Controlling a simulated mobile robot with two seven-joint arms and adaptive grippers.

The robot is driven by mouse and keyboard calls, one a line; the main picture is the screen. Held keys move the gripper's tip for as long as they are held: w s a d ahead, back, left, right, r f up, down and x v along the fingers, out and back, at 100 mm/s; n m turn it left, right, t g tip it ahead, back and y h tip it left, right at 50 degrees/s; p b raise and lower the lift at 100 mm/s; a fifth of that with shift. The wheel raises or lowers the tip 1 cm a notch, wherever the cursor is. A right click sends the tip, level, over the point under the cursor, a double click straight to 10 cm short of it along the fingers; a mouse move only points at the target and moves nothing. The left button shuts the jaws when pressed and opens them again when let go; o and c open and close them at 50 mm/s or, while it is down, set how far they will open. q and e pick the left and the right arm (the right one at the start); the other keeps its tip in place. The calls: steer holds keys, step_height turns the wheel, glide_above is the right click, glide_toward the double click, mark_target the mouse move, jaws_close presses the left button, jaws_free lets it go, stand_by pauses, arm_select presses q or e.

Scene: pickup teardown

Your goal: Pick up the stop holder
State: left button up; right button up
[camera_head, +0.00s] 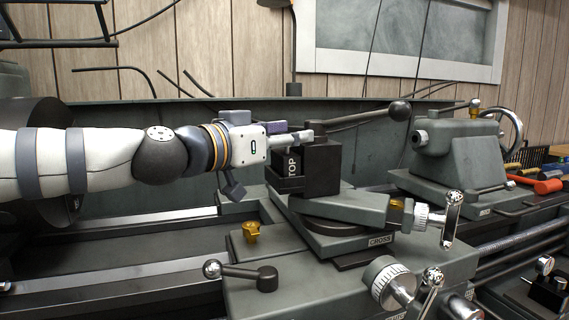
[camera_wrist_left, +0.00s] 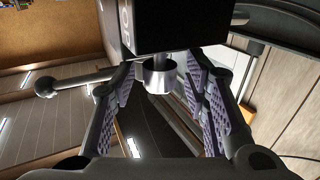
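The stop holder appears to be the black block (camera_head: 290,180) with white letters, of which "TOP" is readable, at the tool post on the lathe's cross slide. My left gripper (camera_head: 297,132) reaches in from the left at the block's upper edge. In the left wrist view, the dark block (camera_wrist_left: 180,24) with partly cut-off white letters lies just beyond the fingertips. A short silver cylinder (camera_wrist_left: 158,76) sits between the purple-padded fingers of my left gripper (camera_wrist_left: 160,88). The fingers are spread, with gaps beside the cylinder. My right gripper is not in view.
A long clamp lever (camera_head: 365,118) with a black ball rises right of the block. The tailstock (camera_head: 455,150) stands farther right. A ball-ended handle (camera_head: 240,272) and graduated handwheels (camera_head: 393,284) are in front. Red-handled tools (camera_head: 540,184) lie at the far right.

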arm_select(q)
jaws_close()
steer(key=shift+r, duration=0.1)
